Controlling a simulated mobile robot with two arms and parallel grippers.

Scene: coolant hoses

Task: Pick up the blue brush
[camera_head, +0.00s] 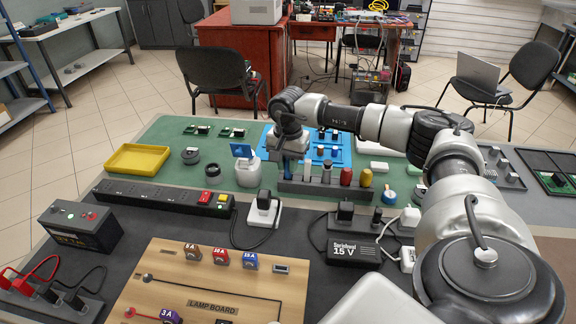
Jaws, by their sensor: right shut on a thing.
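My right gripper (290,154) points down over the left end of a dark rack (328,189) on the green mat. It is shut on a narrow dark-blue thing, the blue brush (287,169), mostly hidden by the fingers. The brush's lower end is at the rack's left end; I cannot tell whether it is still seated there. Several other upright things stand in the rack to the right, among them a red one (346,176) and a yellow one (366,178). My left gripper is not in view.
A white jar (248,173) with a blue piece at its top stands left of the gripper. A blue tray (340,158) with small parts lies behind. A yellow tray (137,159), a black power strip (160,196) and a wooden lamp board (215,285) are left and in front.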

